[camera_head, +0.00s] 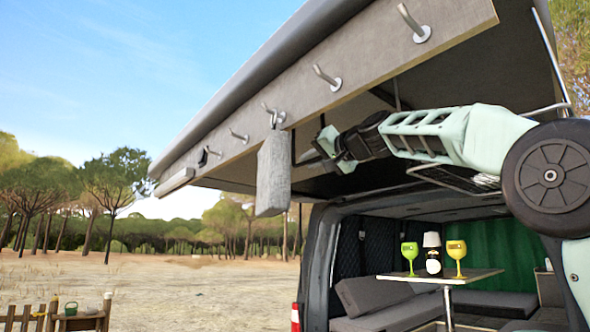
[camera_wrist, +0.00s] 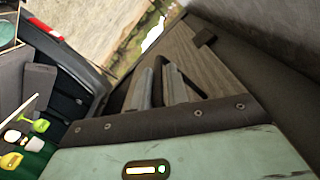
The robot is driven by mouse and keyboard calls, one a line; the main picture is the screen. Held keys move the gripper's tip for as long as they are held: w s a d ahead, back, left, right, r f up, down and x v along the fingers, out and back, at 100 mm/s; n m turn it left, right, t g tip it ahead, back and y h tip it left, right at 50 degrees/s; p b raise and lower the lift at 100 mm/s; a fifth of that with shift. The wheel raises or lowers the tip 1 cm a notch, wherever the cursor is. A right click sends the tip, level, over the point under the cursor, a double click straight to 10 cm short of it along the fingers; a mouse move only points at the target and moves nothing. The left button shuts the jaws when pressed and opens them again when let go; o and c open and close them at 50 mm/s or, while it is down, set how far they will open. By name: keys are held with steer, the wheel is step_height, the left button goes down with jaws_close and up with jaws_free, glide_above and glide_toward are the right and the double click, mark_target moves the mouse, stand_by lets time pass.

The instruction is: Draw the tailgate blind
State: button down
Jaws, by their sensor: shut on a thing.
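The raised tailgate (camera_head: 345,150) overhangs the rear of the van, with a wood-look board (camera_head: 375,60) along its outer edge. My gripper (camera_head: 322,147) is up under the tailgate, close behind the board's lower edge. In the wrist view my gripper (camera_wrist: 165,82) is in front of a wooden panel (camera_wrist: 200,66), its fingers close together by a dark handle-like loop. It is shut on what seems to be the tailgate blind's handle; the grip itself is hard to make out. No drawn blind sheet shows clearly in either view.
Several metal hooks (camera_head: 328,79) stick out of the board. A grey cloth-like piece (camera_head: 273,175) hangs from one, left of my gripper. Below, inside the van, a table (camera_head: 450,278) bears two goblets (camera_head: 410,254) and a lamp-like item (camera_head: 432,250). Open ground lies to the left.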

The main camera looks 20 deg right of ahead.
steer(key=shift+d, duration=0.15)
steer(key=c, duration=1.5)
jaws_free()
steer(key=shift+w, duration=0.1)
steer(key=b+v, duration=0.4)
steer(key=v, duration=0.3)
steer(key=shift+s+b, duration=0.25)
steer(key=shift+b, duration=0.05)
steer(key=shift+d, duration=0.1)
